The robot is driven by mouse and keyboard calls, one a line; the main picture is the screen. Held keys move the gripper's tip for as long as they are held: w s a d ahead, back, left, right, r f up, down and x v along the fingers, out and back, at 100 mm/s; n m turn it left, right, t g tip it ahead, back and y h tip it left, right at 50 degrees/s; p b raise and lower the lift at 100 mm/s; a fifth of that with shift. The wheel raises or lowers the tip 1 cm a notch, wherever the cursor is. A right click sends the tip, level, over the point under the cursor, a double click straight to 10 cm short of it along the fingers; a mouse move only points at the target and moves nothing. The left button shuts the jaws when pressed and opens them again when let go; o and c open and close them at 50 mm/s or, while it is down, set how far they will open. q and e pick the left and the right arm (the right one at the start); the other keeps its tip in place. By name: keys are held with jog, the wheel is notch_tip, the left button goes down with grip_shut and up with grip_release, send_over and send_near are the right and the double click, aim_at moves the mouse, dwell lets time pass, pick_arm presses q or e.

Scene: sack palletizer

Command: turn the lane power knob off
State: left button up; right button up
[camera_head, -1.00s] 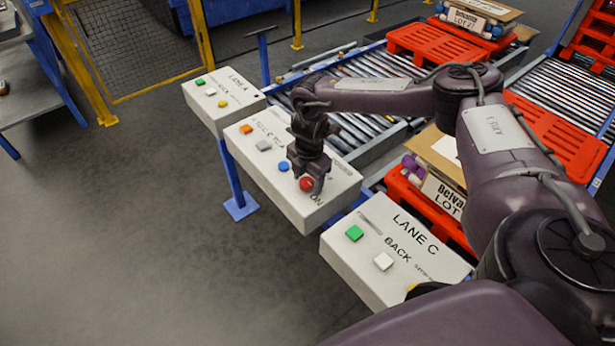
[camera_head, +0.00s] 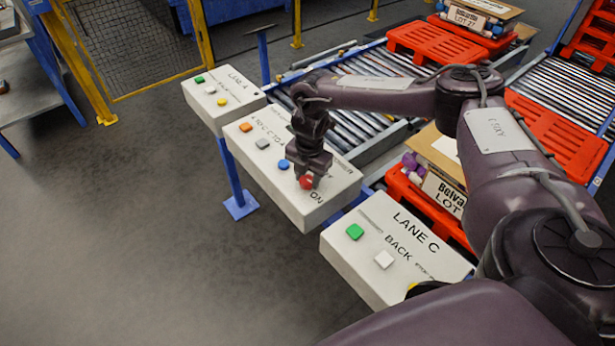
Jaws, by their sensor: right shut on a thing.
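The red knob (camera_head: 306,182) sits at the near right end of the middle control box (camera_head: 300,212), beside the printed word ON. My right gripper (camera_head: 308,176) points down over this box and is shut on the red knob. The fingers and wrist hide part of the knob and some of the lettering around it, so I cannot read which way the knob is set. My left gripper is not in view.
The middle box also carries orange (camera_head: 246,127), grey (camera_head: 262,143) and blue (camera_head: 284,164) buttons close to my gripper. The LANE A box (camera_head: 232,112) stands to the left, the LANE C box (camera_head: 362,268) to the right. Roller conveyors and red pallets (camera_head: 436,42) lie behind.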

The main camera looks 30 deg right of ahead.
aim_at(307, 178)
jog(key=n+b, duration=0.1)
jog(key=n, duration=0.3)
jog(key=shift+f+n+b, duration=0.15)
jog(key=shift+n+b, duration=0.15)
jog(key=shift+b, duration=0.05)
jog(key=n+b, duration=0.2)
jog(key=n, duration=0.3)
jog(key=shift+w, duration=0.1)
jog(key=n+b, duration=0.1)
jog(key=n, duration=0.2)
jog(key=shift+r+n, duration=0.2)
jog(key=shift+n, duration=1.3)
jog(key=o, duration=1)
jog(key=shift+d+r+p, duration=0.1)
jog(key=shift+r+p, duration=1.05)
jog(key=shift+r, duration=2.75)
